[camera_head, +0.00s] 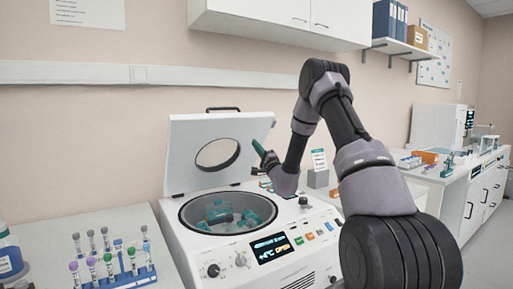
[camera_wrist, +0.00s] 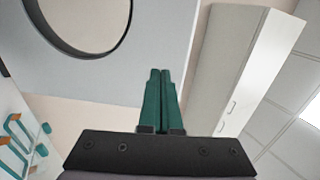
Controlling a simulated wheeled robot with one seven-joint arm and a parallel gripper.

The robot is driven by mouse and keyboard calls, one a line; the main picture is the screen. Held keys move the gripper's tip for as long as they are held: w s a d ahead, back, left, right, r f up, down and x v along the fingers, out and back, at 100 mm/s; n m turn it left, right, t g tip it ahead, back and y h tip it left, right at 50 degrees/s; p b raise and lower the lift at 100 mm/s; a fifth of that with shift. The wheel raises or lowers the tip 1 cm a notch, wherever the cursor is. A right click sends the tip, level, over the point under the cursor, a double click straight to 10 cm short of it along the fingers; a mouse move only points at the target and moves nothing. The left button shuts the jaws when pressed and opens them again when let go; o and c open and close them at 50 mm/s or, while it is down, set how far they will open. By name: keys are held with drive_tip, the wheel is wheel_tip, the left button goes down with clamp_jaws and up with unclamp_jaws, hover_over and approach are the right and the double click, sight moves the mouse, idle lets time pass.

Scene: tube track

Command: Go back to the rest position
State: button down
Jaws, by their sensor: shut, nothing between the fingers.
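My gripper (camera_head: 257,147) shows in the head view in front of the raised centrifuge lid, above the right part of the open bowl. Its two green fingers (camera_wrist: 160,75) lie side by side in the wrist view, shut and with nothing between them. The white centrifuge (camera_head: 235,262) stands on the bench with its lid (camera_head: 187,147) up. Teal rotor buckets (camera_head: 222,213) sit in its bowl. The lid with its round window also fills the upper left of the wrist view (camera_wrist: 150,30).
A blue rack (camera_head: 127,277) with several capped tubes stands on the bench left of the centrifuge. A bottle with blue liquid (camera_head: 9,256) is at the far left. White wall cabinets (camera_head: 290,14) hang above. A second bench (camera_head: 478,180) with equipment is at the right.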

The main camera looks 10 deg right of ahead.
drive_tip(key=shift+s, duration=0.15)
drive_tip(key=s+a+r+n+g+y, duration=0.9)
drive_tip(key=s+a+r+g+y, duration=0.25)
drive_tip(key=a, duration=0.25)
drive_tip(key=s+a+n+g+h, duration=0.35)
drive_tip(key=s+g, duration=0.45)
drive_tip(key=s, duration=0.7)
drive_tip(key=s+d+f+h, duration=0.1)
drive_tip(key=s+d+h, duration=0.15)
drive_tip(key=s, duration=0.35)
drive_tip(key=s+d+f+h, duration=0.1)
drive_tip(key=s+d+h, duration=0.1)
drive_tip(key=s+h, duration=0.35)
drive_tip(key=s+d+m+t+h, duration=0.1)
drive_tip(key=s+d+t+h, duration=0.1)
drive_tip(key=d, duration=0.4)
drive_tip(key=s+d+m+t+h, duration=0.1)
drive_tip(key=s+d+t+h, duration=0.1)
drive_tip(key=s+d, duration=0.3)
drive_tip(key=shift+s+d+h, duration=0.25)
drive_tip(key=shift+d+h, duration=0.35)
drive_tip(key=shift+h, duration=0.1)
